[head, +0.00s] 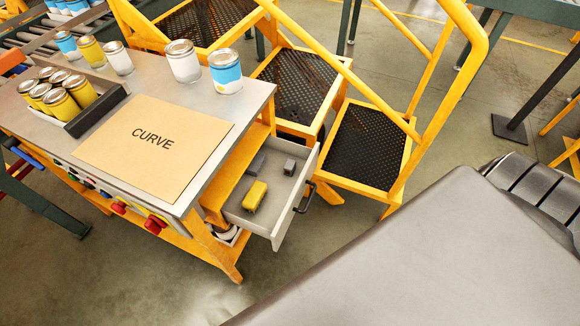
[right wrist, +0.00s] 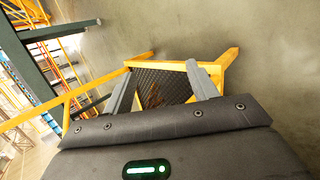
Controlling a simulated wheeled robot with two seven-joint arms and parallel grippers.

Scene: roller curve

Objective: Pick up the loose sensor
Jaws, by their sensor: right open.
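An open drawer (head: 276,231) sticks out of the right side of the workbench. In it lie a yellow block-like part (head: 254,196) near the front and two small grey blocks, one (head: 257,164) towards the back and one (head: 290,167) to the right. I cannot tell for certain which of these is the loose sensor. My right gripper (right wrist: 161,68) is open and empty in the right wrist view, with a black step of the yellow stairs beyond its fingers. The drawer does not show clearly there. My left gripper is not in view.
The workbench (head: 228,115) carries a cardboard sheet marked CURVE (head: 152,146), a dark tray (head: 97,113) of yellow cans and several loose cans. Yellow stairs with black treads (head: 362,146) and a handrail (head: 440,100) stand close behind and right of the drawer.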

